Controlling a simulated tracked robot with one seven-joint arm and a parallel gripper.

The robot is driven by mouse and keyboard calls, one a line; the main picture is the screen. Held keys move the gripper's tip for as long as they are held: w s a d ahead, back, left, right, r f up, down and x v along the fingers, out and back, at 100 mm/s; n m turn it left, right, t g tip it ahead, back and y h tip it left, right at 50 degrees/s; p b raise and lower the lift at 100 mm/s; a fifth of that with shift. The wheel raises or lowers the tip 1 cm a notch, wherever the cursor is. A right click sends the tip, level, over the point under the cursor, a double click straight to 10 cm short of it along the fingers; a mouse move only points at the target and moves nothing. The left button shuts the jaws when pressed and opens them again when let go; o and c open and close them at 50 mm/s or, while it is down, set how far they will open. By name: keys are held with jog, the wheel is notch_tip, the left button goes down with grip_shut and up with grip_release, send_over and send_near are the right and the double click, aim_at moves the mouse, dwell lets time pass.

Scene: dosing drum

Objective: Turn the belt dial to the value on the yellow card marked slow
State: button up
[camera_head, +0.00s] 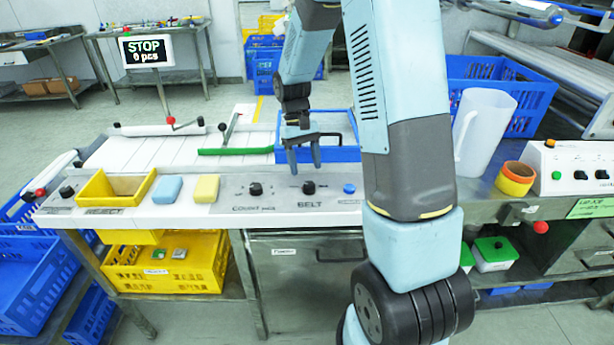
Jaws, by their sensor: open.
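The belt dial (308,187) is a small black knob on the grey front panel, above the printed word BELT. My gripper (305,167) hangs just above and behind the dial in this view, fingers pointing down and spread apart with nothing between them. I cannot tell whether the fingertips touch the dial; they look slightly short of it. The dial's pointer and scale are too small to read. I cannot make out a yellow card marked slow.
On the same panel are the count knob (255,188) and a blue button (349,188). A yellow sponge (206,189), a blue sponge (167,189) and a yellow reject tray (107,198) stand left. A blue bin (345,152) and green bar (235,151) lie behind.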

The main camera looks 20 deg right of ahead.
jog(key=v, duration=0.8)
jog(key=shift+r, duration=0.15)
